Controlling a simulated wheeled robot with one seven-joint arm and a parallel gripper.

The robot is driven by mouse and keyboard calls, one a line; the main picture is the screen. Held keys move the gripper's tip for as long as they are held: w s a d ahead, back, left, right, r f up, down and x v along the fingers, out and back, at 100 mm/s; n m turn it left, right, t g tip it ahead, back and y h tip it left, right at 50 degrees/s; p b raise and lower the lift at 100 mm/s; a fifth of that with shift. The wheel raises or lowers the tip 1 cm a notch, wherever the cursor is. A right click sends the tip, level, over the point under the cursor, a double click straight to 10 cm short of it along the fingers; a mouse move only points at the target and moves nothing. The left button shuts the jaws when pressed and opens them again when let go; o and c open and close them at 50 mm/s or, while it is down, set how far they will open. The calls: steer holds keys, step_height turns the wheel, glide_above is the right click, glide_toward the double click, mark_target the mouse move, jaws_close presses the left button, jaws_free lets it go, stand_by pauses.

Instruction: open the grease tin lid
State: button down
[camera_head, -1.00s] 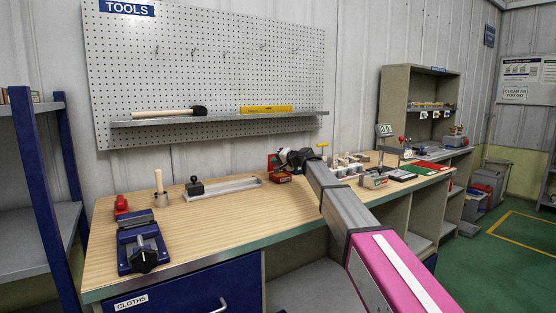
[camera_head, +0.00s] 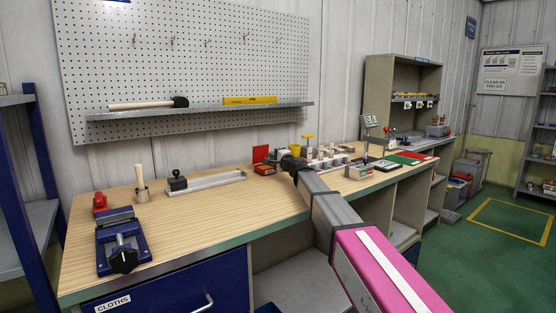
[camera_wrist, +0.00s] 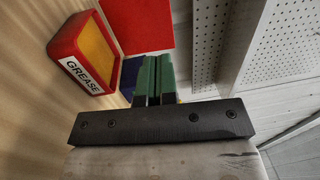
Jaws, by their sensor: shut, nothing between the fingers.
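The grease tin (camera_head: 265,170) is a small red box on the bench. In the wrist view the tin (camera_wrist: 72,50) shows a white GREASE label and a yellow face inside a red rim. A flat red panel (camera_head: 260,154), which looks like its raised lid, stands upright behind the tin. The panel (camera_wrist: 138,25) is also beside the tin in the wrist view. My gripper (camera_wrist: 153,72) has green fingers, shut and empty, apart from the tin and close to the panel's edge. In the head view my wrist is right of the tin and the fingertips are hidden.
A yellow cup (camera_head: 295,151) is behind my wrist. Several small parts and a scale (camera_head: 359,171) stand to the right. A metal tray (camera_head: 215,181) and blue vise (camera_head: 122,243) are to the left. The bench front between vise and tin is clear. A pegboard (camera_head: 190,60) rises behind.

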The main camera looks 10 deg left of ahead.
mark_target(261, 148)
steer(key=x, duration=0.8)
steer(key=shift+w+a, duration=0.15)
steer(key=shift+w+a+r, duration=0.35)
steer(key=shift+w+a, duration=0.3)
steer(key=shift+a, duration=0.15)
steer(key=shift+s+d, duration=0.1)
